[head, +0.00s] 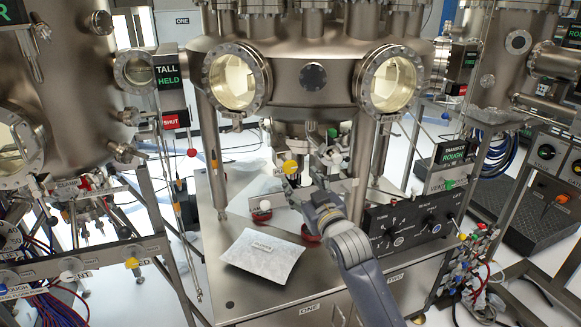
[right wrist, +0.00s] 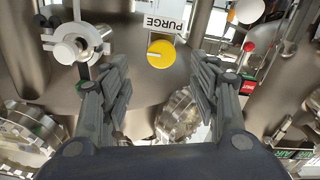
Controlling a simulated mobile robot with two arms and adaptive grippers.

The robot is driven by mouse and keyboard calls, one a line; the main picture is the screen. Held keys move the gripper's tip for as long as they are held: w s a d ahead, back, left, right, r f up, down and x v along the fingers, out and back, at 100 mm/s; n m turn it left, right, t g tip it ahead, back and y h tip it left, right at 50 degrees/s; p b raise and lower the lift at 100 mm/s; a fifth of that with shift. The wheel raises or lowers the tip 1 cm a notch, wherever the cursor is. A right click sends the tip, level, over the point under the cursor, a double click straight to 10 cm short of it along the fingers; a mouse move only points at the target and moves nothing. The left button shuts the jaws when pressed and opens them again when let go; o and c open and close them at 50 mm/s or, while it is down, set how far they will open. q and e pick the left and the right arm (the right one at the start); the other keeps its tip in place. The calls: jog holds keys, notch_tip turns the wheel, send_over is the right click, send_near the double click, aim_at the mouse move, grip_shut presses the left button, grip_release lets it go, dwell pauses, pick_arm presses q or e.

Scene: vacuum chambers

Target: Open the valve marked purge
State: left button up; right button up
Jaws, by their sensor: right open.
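The purge valve has a round yellow knob (head: 290,166), seen just beyond the fingers of my right gripper (head: 296,186) in the head view. In the right wrist view the yellow knob (right wrist: 161,54) lies between and beyond the two fingertips, beside a white label (right wrist: 165,23) reading PURGE upside down. My right gripper (right wrist: 161,75) is open and empty, its fingers spread to either side of the knob's line. I see no contact with the knob. The valve body behind the knob is hidden. My left gripper is not in view.
A red ball-tipped lever (right wrist: 249,47) is to the right. Below the chamber, a silvery pouch (head: 262,261) lies on the bench, left of a black control panel (head: 408,222).

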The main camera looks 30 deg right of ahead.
aim_at(291, 169)
jog(key=p+x, duration=0.1)
jog(key=x, duration=0.6)
jog(key=shift+w+p, duration=0.35)
jog(key=shift+w, duration=0.05)
jog(key=shift+w+d, duration=0.15)
jog(key=shift+w, duration=0.55)
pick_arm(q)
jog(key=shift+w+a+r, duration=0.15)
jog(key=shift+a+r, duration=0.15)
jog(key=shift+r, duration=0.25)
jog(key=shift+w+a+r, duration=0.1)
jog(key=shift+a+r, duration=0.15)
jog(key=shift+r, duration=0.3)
pick_arm(e)
jog(key=shift+c, duration=0.6)
jog(key=c, duration=1)
